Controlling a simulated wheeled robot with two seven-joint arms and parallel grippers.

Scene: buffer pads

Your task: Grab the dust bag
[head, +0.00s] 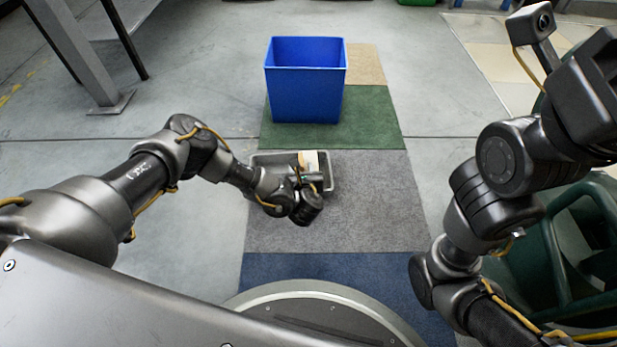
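A shallow grey tray (263,158) lies on the grey section of the mat. A small white and tan item (311,158), possibly the dust bag, shows at the tray's far right part. It is partly covered by my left gripper (312,178), so its full shape is hidden. My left gripper is over the tray, right beside this item in the picture. Its fingers are small and dark here, and I cannot tell whether they are open or shut, or whether they touch the item. My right arm is raised at the right side, and its fingers are outside the picture.
An open blue bin (305,95) stands behind the tray on the green section of the mat. The mat (370,200) has tan, green, grey and blue sections. A dark green object (560,250) is at the right. Metal legs (85,60) stand at the upper left.

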